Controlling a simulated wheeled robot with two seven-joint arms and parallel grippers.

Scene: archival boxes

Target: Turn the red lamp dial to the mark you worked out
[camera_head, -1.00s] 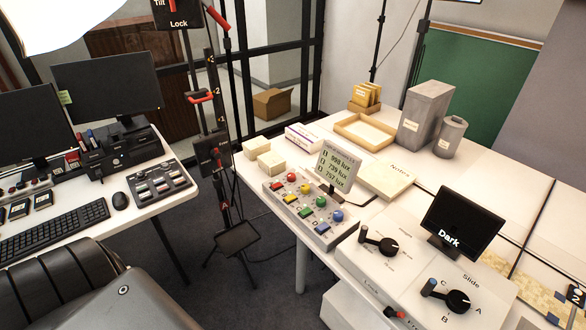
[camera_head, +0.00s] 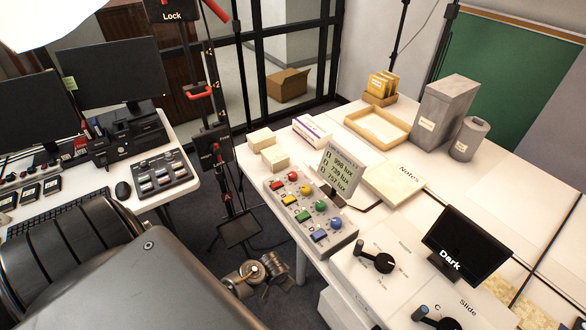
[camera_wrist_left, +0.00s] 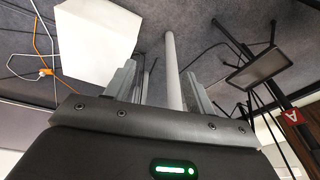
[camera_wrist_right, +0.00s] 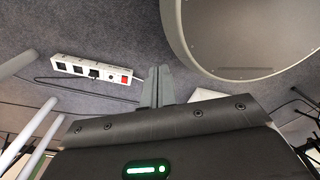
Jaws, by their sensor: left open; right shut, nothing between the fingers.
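A grey console (camera_head: 333,239) on the right table carries red, yellow, green and blue round knobs. Its red knob (camera_head: 293,176) is at the far end, with a red square (camera_head: 277,187) beside it. No pointer or marks on that knob can be read. No label in view names a red lamp dial. A tilted display (camera_head: 341,172) behind the console shows several lux readings. My left gripper (camera_wrist_left: 160,85) is open and empty, low over the floor by a table leg. My right gripper (camera_wrist_right: 157,85) is shut and empty above the floor. Neither gripper's fingers show in the head view.
A notes pad (camera_head: 395,184) and wooden tray (camera_head: 376,126) lie behind. A tripod (camera_head: 238,230) stands between the tables.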

